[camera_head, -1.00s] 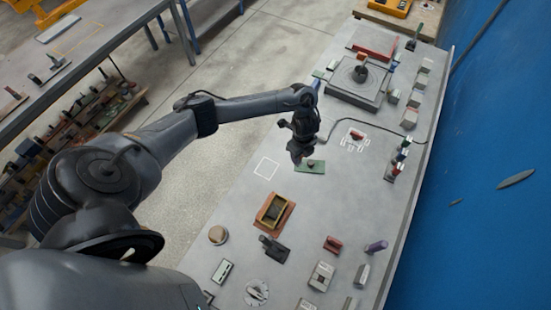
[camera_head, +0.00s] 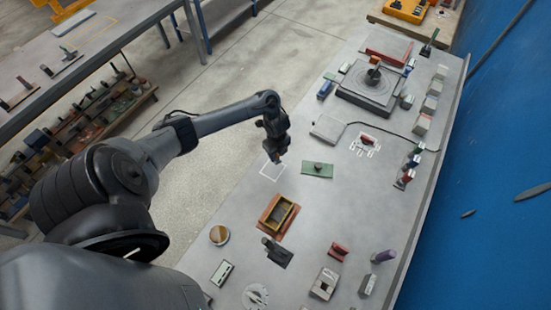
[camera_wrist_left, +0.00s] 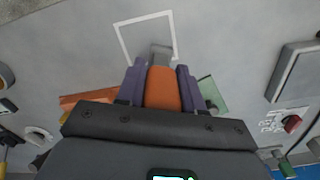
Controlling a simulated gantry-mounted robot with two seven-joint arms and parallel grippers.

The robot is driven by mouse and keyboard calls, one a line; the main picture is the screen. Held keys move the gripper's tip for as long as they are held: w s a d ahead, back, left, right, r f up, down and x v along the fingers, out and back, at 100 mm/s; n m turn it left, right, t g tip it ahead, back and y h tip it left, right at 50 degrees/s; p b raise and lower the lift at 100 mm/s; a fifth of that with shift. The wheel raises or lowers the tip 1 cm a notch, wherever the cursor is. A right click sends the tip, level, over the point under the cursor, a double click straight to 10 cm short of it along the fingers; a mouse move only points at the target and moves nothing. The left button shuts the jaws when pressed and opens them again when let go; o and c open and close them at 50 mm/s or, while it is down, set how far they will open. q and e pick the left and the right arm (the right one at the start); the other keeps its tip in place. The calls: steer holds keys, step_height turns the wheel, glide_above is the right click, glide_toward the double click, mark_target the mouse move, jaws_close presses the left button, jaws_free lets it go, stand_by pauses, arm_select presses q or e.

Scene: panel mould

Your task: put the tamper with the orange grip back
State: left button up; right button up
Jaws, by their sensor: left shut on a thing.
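My left gripper (camera_head: 274,156) is shut on the tamper with the orange grip (camera_wrist_left: 163,90). In the left wrist view the gripper's two purple fingers (camera_wrist_left: 160,88) press on both sides of the orange grip. The tamper's grey end (camera_wrist_left: 160,53) shows beyond the fingers. A white square outline (camera_head: 267,176) is painted on the grey bench, close to the gripper; in the left wrist view this outline (camera_wrist_left: 120,38) surrounds part of the tamper's grey end. I cannot tell how high the tamper is above the bench. My right gripper is not in view.
A green plate (camera_head: 309,172) with a small dark knob lies right of the outline. An orange-brown mould frame (camera_head: 265,212) lies nearer. A grey flat block (camera_head: 328,127) and a dark square plate (camera_head: 352,97) lie farther back.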

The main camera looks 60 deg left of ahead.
arm_select(q)
steer(key=shift+s+a+f, duration=0.1)
steer(key=shift+a+f, duration=0.15)
step_height(320, 180, down, 4)
steer(key=shift+r, duration=0.2)
steer(key=shift+f, duration=0.1)
steer(key=shift+f+b, duration=0.15)
steer(key=shift+b, duration=0.15)
steer(key=o, duration=1)
steer(key=shift+o, duration=0.2)
